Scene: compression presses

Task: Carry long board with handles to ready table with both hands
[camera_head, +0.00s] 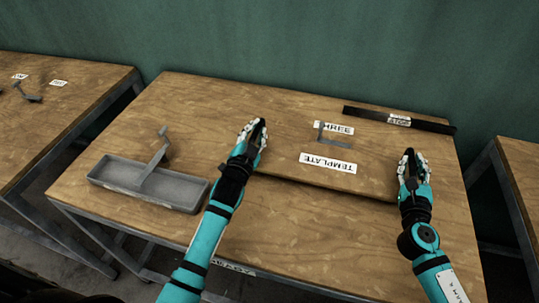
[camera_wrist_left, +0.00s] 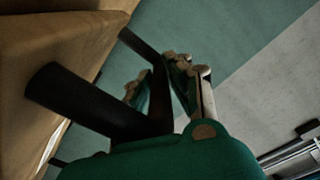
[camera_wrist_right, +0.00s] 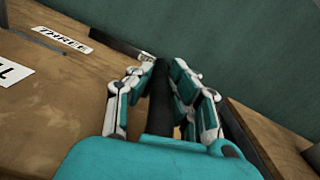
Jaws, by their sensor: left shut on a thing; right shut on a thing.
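The long wooden board (camera_head: 375,182) is over the middle table (camera_head: 290,240), with a dark shadow under its front edge; I cannot tell whether it touches the tabletop. My left gripper (camera_head: 256,136) is at the board's left end, shut on a black handle (camera_wrist_left: 85,105) that shows in the left wrist view. My right gripper (camera_head: 411,163) is at the right end, shut on the other black handle (camera_wrist_right: 161,105), which runs between its fingers in the right wrist view.
A grey tray (camera_head: 115,173) with a metal piece in it stands left of my left arm. A black bar (camera_head: 430,125) lies at the table's back right. "TEMPLATE" (camera_head: 328,163) and "THREE" (camera_head: 345,129) labels show. Other tables stand left (camera_head: 60,110) and right (camera_head: 520,155), beyond gaps.

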